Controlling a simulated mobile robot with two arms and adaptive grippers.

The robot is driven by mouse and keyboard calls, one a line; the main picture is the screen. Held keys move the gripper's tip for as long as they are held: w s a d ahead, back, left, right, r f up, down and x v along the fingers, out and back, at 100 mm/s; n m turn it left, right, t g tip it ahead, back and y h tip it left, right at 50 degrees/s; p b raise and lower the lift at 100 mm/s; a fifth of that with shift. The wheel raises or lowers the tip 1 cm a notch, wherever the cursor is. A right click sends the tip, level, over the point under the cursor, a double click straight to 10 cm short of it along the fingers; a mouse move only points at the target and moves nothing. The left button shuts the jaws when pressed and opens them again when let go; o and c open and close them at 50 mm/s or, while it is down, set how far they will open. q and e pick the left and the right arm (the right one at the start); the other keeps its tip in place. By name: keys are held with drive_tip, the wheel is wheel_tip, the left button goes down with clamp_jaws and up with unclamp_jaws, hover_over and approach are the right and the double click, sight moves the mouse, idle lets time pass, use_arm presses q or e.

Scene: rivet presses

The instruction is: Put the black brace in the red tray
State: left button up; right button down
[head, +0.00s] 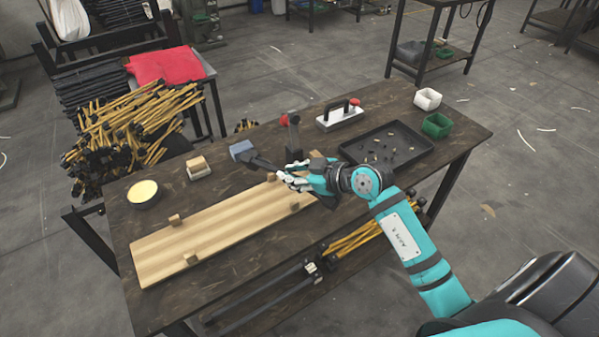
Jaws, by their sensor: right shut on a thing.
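My right gripper (287,178) reaches in from the right over the workbench. It is shut on a dark bar (264,162) that slants up and left to a blue-grey block (241,150). I cannot tell whether this bar is the black brace, since the hand hides part of it. A dark piece also shows just below the hand. A bright red, flat, tray-like thing (165,65) lies on a side stand behind the bench's left end. It looks lumpy, and its inside is unclear. My left gripper is not in view.
A pale board (190,250) with small wooden blocks lies along the bench front. Behind the hand stand a red-topped upright tool (291,135) and a white block with a black handle (340,115). A black tray (415,138) holds small parts. Yellow-and-black bars (135,125) crowd the left.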

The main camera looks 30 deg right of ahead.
drive_tip(key=w+d, duration=0.3)
drive_tip(key=shift+w+d+f, duration=0.2)
drive_tip(key=shift+w+f, duration=0.05)
wheel_tip(320, 180, down, 3)
drive_tip(key=shift+f+b, duration=0.2)
drive_tip(key=shift+b, duration=0.4)
drive_tip(key=c, duration=1.3)
unclamp_jaws()
